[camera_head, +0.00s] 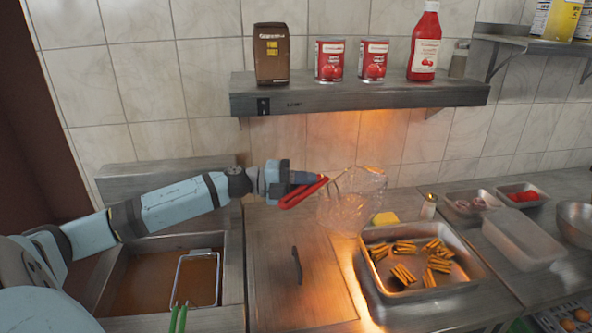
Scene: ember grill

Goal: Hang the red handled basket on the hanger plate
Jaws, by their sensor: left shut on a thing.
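My left gripper (308,181) is shut on the red handle (304,192) of a wire mesh basket (352,205). The basket hangs in the air to the right of the gripper, above the counter and just behind the metal tray. The mesh is thin and partly see-through. An upright metal panel (125,178) stands behind the fryer at the left, partly behind my left arm; I cannot tell for sure whether it is the hanger plate. My right gripper is not in view.
A fryer (234,270) at lower left holds a green-handled basket (197,279). A wall shelf (370,95) with cans and bottles hangs above. A tray (437,291) of food sticks, a yellow piece (385,218), a shaker (429,206) and a clear bin (523,241) stand at right.

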